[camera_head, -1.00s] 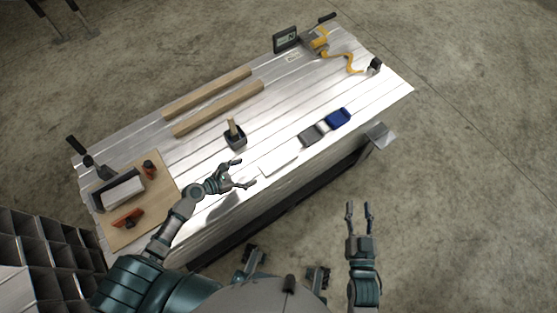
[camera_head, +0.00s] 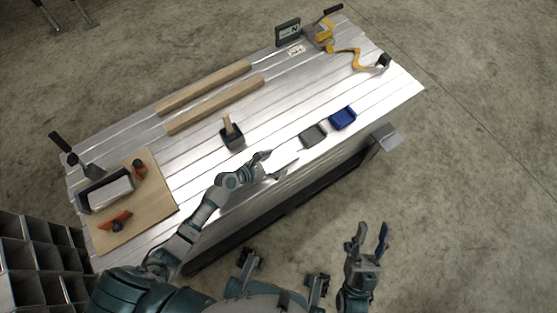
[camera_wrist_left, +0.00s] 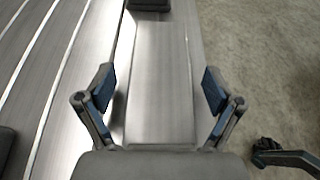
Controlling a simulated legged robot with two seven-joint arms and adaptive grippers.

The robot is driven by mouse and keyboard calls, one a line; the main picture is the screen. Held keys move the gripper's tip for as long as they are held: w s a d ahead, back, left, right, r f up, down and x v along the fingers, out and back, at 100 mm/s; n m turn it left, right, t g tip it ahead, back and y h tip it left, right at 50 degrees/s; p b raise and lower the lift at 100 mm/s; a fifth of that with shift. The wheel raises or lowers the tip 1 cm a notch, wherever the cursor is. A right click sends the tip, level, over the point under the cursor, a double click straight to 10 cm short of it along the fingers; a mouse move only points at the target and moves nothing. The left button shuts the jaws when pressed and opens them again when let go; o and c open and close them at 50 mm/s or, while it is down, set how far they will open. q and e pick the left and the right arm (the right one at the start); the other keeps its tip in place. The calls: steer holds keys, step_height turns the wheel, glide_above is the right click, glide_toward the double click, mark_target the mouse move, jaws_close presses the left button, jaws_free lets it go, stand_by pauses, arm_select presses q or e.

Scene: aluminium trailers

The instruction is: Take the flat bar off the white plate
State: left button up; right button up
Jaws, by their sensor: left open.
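A pale flat patch (camera_head: 280,161), which looks like the white plate, lies at the near edge of the metal table, largely covered by my left gripper. My left gripper (camera_head: 276,163) is open above this patch, one finger on each side. In the left wrist view its two fingers (camera_wrist_left: 160,90) stand wide apart over a smooth metallic strip, with nothing between them. My right gripper (camera_head: 372,229) is open and empty, off the table over the floor.
A grey tray (camera_head: 313,136) and a blue tray (camera_head: 343,118) sit just beyond my left gripper. A dark holder (camera_head: 232,139) and two wooden beams (camera_head: 214,105) lie farther back. A wooden board (camera_head: 160,195) with tools is at left. A yellow clamp (camera_head: 345,52) is at the far right.

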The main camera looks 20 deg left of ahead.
arm_select(q)
steer(key=shift+w+d, duration=0.15)
steer(key=shift+d, duration=0.05)
steer(key=c, duration=1.7)
steer(key=shift+c, duration=0.2)
steer(key=shift+r, duration=0.1)
